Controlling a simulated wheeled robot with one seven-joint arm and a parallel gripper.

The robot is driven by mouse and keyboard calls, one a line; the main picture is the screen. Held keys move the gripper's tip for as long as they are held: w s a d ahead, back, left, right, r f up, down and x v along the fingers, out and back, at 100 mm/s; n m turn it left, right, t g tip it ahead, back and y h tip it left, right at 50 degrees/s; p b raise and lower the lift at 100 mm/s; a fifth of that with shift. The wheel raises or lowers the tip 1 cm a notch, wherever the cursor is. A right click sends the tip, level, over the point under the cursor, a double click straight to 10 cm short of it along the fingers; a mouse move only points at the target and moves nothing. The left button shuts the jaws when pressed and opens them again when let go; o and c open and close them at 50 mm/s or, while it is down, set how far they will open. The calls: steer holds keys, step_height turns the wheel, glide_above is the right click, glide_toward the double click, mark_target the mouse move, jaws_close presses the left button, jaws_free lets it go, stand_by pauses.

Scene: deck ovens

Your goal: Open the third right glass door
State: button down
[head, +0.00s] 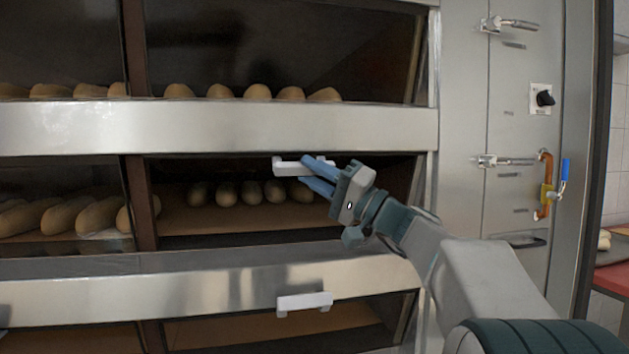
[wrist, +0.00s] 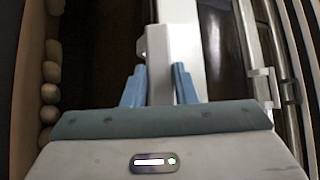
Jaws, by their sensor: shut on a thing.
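A white handle (head: 284,167) sits at the top of the right glass door (head: 232,221) of the deck in the middle of the head view. A row of loaves shows behind this door. My gripper (head: 304,170) reaches in from the right, its blue fingers shut on the white handle. In the wrist view, the white handle (wrist: 171,50) runs between the two blue fingers of my gripper (wrist: 159,84). The glass is hard to make out, and I cannot tell whether the door stands slightly ajar.
Another white handle (head: 304,302) is on the door below. A steel band (head: 220,127) runs above and a steel ledge (head: 210,287) below. Side panel latches (head: 505,161), a black knob (head: 544,98) and a blue-handled valve (head: 564,169) are at right.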

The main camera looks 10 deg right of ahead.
stand_by(0.3)
steer(key=c, duration=1.2)
jaws_free()
steer(key=shift+o, duration=0.2)
steer(key=v, duration=1.3)
steer(key=shift+s+d+f+p, duration=0.15)
steer(key=shift+s+d+p, duration=0.1)
steer(key=shift+s+p, duration=0.05)
